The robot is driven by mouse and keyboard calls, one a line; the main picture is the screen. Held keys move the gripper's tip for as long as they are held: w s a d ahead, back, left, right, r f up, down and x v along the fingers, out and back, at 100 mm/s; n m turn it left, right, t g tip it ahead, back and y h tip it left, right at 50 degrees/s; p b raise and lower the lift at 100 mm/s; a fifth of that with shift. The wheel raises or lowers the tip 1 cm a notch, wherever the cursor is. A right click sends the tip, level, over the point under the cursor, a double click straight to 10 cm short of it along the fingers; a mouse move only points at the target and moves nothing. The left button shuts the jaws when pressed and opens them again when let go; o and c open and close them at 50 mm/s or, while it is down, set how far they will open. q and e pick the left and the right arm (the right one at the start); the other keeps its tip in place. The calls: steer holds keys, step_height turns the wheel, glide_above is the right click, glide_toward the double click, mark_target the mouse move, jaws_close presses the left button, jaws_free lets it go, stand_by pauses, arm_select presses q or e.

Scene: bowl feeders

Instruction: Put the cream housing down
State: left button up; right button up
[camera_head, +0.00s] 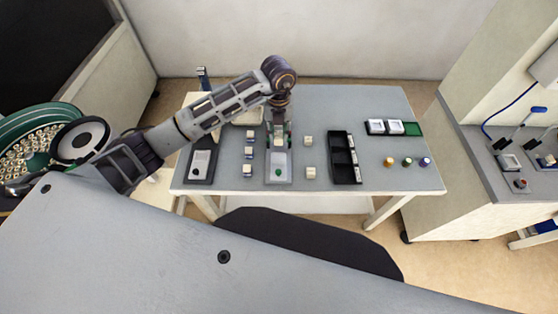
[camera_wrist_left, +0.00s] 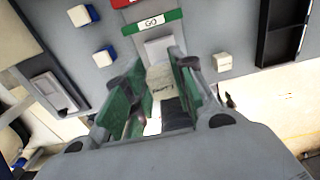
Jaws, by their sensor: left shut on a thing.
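My left gripper (camera_head: 278,138) reaches over the table from the left and points down at the middle of the grey tabletop. In the left wrist view its green-padded fingers (camera_wrist_left: 160,76) are shut on the cream housing (camera_wrist_left: 161,82), a small block with dark lettering on its face. In the head view the gripper hides most of the housing. Close by is a grey station plate with a light pad (camera_head: 279,160); the wrist view shows a green GO label (camera_wrist_left: 151,22) there. I cannot tell whether the housing touches a surface. My right gripper is not in view.
Cream cubes (camera_head: 308,140) stand right of the station, and blue-and-white blocks (camera_head: 248,153) stand left of it. A black tray (camera_head: 343,157) is farther right, with coloured knobs (camera_head: 407,162) beyond. A grey holder (camera_head: 201,163) is at the left. Bare tabletop lies between them.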

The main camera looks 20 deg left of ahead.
mark_target(278, 141)
arm_select(q)
steer(key=shift+f, duration=0.1)
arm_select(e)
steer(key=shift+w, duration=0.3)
arm_select(q)
step_height(278, 141, down, 5)
steer(key=shift+r, duration=0.1)
steer(key=shift+f, duration=0.6)
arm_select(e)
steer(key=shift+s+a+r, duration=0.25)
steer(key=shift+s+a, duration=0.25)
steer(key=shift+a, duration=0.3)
arm_select(q)
steer(key=shift+f+p, duration=0.4)
steer(key=shift+f, duration=1.5)
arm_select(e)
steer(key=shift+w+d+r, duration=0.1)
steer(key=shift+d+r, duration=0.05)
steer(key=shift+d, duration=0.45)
